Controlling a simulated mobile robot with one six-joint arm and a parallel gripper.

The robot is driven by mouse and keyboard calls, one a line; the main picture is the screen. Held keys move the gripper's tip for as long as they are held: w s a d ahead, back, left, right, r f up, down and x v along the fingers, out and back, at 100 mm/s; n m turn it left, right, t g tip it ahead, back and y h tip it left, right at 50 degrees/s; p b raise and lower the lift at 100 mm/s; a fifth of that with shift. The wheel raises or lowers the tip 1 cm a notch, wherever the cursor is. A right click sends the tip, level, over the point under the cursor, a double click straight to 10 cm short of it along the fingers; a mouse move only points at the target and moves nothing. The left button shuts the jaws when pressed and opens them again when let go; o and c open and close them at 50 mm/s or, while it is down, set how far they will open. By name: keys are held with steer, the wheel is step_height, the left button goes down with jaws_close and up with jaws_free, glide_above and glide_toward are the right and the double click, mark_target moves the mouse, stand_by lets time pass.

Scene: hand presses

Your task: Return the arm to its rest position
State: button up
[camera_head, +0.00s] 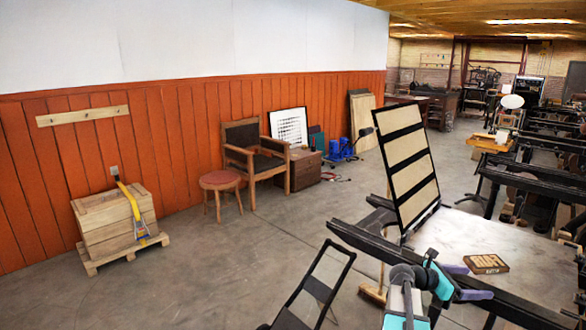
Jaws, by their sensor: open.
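My arm comes up from the bottom edge of the head view, grey with teal joints. My gripper (478,282) is at the lower right, by the near edge of a press bed (470,228). Its two purple-grey fingers are spread apart, with nothing seen between them. A small brown wooden block with raised letters (486,264) lies on the bed just beyond the fingers, seemingly apart from them. Part of the gripper's body is hidden behind my own arm link.
An upright frame with dark bars (408,165) stands at the bed's left end. A black tubular frame (316,285) stands left of my arm. A wooden crate (115,218), a stool (222,182) and an armchair (256,160) line the orange wall.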

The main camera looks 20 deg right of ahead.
steer(key=w+a+f+n+t, duration=0.2)
steer(key=w+a+f, duration=0.4)
steer(key=w+f, duration=0.1)
steer(key=w+a+f+n+t+y, duration=0.1)
steer(key=w+a+f+y, duration=0.1)
steer(key=a+f, duration=0.95)
steer(key=w+a+f+n+t+y, duration=0.1)
steer(key=a+f+y, duration=0.1)
steer(key=a+f, duration=0.95)
steer(key=s+a+f+m+g+y, duration=0.1)
steer(key=s+a+f, duration=0.25)
steer(key=a, duration=0.25)
steer(key=s+a+f+m+y, duration=0.2)
steer(key=s+a+f, duration=0.1)
steer(key=a+f, duration=0.3)
steer(key=s+a+f+m+g+y, duration=0.1)
steer(key=s+a+f, duration=0.25)
steer(key=a, duration=0.35)
steer(key=s+a+f+m+g+y, duration=0.2)
steer(key=s+a+m+y, duration=0.4)
steer(key=s+a+m, duration=0.6)
steer(key=shift+a+f+m+g+y, duration=0.5)
steer(key=shift+a+m, duration=0.6)
steer(key=shift+a, duration=1)
